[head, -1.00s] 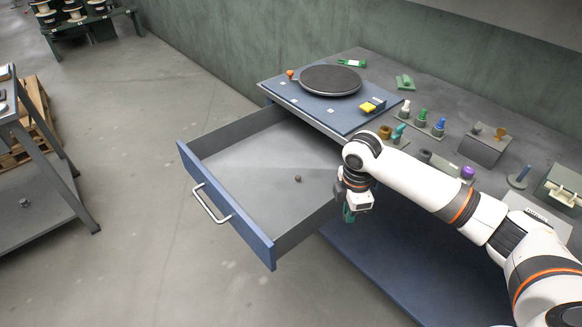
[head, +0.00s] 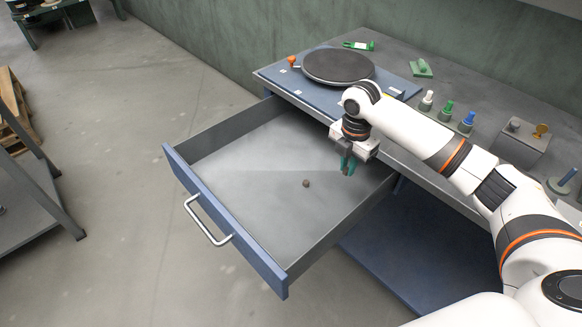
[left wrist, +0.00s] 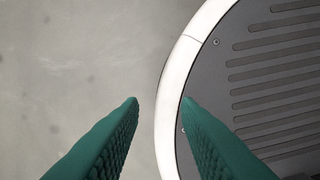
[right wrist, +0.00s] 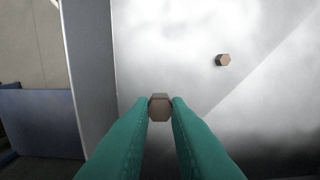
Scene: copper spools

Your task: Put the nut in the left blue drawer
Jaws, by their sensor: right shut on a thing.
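The blue-fronted drawer (head: 222,222) stands pulled open, its grey floor showing. One small brown nut (head: 306,183) lies on that floor; it also shows in the right wrist view (right wrist: 223,60). My right gripper (head: 347,170) is over the right part of the drawer, pointing down. In the right wrist view its green fingers (right wrist: 160,108) are shut on a second brown hexagonal nut (right wrist: 160,101). The held nut cannot be made out in the head view. My left gripper (left wrist: 161,100) shows only in its wrist view, fingers apart and empty, above the floor and my base.
The bench top (head: 410,98) above the drawer carries a dark turntable (head: 338,66) on a blue board and several coloured fittings. The drawer's side wall (head: 345,225) rises close to the right gripper. The drawer floor is otherwise clear.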

